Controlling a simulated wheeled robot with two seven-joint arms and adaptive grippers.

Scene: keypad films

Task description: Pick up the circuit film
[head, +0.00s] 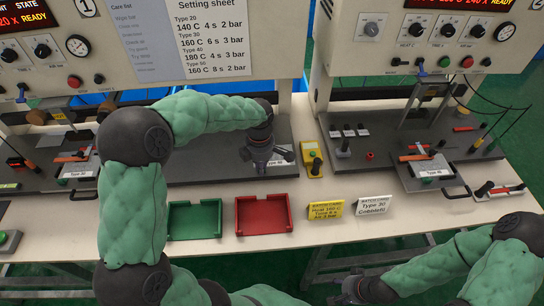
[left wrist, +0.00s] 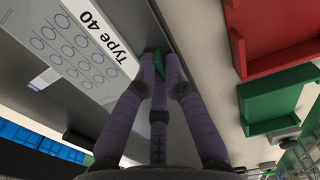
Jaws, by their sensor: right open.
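My left gripper (head: 280,158) is low over the dark plate of the middle station. In the left wrist view its fingers (left wrist: 160,62) converge close together at a small green piece (left wrist: 159,56). I cannot tell whether they grip it or only stand around it. Beside the fingertips, a pale sheet with rows of circles (left wrist: 75,45) and a "Type 40" label lies on a grey surface; I cannot tell if it is the circuit film. In the head view the arm and fingers hide most of this spot. My right gripper (head: 352,290) is open near the bottom edge, in front of the table.
A green tray (head: 194,234) and a red tray (head: 290,212) stand at the table's front. Right of them are a yellow card (head: 325,210), a white card (head: 374,207) and a yellow button box (head: 311,165). Stations with machinery stand left and right. A setting sheet (head: 212,45) hangs behind.

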